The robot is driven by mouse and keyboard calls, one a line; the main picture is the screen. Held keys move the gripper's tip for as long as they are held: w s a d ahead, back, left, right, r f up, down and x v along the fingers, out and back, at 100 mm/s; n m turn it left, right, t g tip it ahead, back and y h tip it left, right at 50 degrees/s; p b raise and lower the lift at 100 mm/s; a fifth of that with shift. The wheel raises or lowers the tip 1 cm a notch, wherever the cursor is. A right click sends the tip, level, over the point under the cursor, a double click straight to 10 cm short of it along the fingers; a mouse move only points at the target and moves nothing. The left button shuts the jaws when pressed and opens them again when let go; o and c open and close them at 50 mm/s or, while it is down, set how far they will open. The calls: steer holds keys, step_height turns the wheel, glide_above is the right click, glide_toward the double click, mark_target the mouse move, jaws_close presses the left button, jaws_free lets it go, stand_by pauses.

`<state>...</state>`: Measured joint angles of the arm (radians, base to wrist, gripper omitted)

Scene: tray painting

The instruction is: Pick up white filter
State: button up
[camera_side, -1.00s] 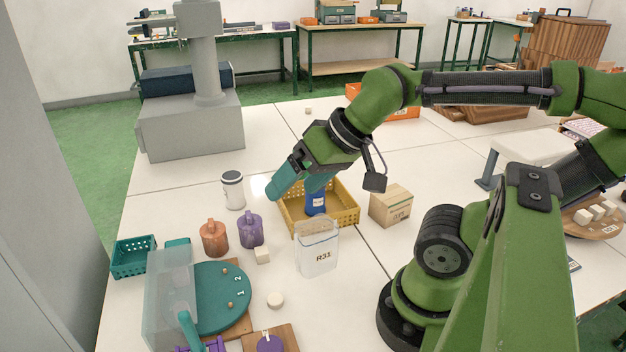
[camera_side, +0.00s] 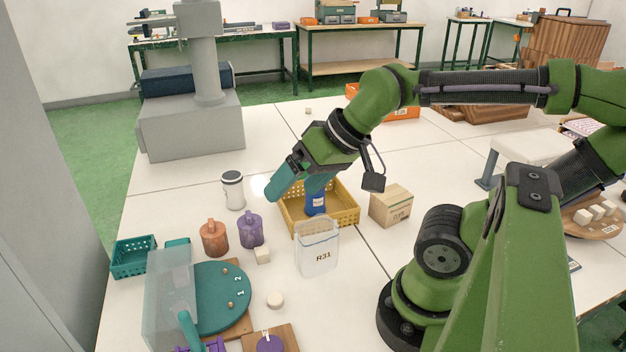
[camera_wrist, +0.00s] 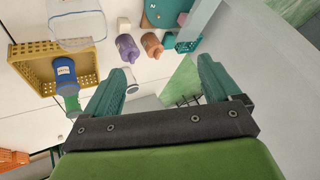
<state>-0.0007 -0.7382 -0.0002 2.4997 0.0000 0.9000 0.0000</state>
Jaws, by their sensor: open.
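A white upright cylinder with dark bands, which looks like the white filter (camera_side: 233,191), stands on the white table left of the yellow crate. In the wrist view, the white filter (camera_wrist: 132,86) shows just beside the left finger, partly hidden by it. My gripper (camera_side: 290,190) has teal fingers and is above the table, right of the filter and over the crate's left side in the side view. In the wrist view, my gripper (camera_wrist: 162,72) has its fingers wide apart with nothing between them.
The yellow crate (camera_side: 347,219) holds a blue bottle (camera_side: 316,204). A purple jug (camera_side: 250,231) and a copper jug (camera_side: 214,240) stand in front of the filter. A clear container (camera_side: 317,252), a cardboard box (camera_side: 391,206) and a teal basket (camera_side: 133,259) stand nearby.

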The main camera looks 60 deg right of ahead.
steer(key=w+d+f+m+g, duration=0.1)
steer(key=w+d+f, duration=0.15)
steer(key=w, duration=0.25)
steer(key=w+d+f+g, duration=0.1)
steer(key=w+d+g, duration=0.15)
steer(key=w, duration=0.35)
steer(key=h, duration=0.4)
glide_toward(235, 176)
steer(key=x, duration=0.9)
steer(key=shift+s, duration=0.15)
steer(key=shift+t, duration=0.25)
steer(key=shift+w+a+x, duration=0.1)
steer(key=shift+w+x, duration=0.05)
steer(key=shift+x, duration=1.3)
steer(key=shift+w+a+x, duration=0.1)
steer(key=shift+w+x, duration=0.05)
steer(key=shift+x, duration=1.35)
steer(key=shift+r, duration=0.15)
steer(key=c, duration=1.1)
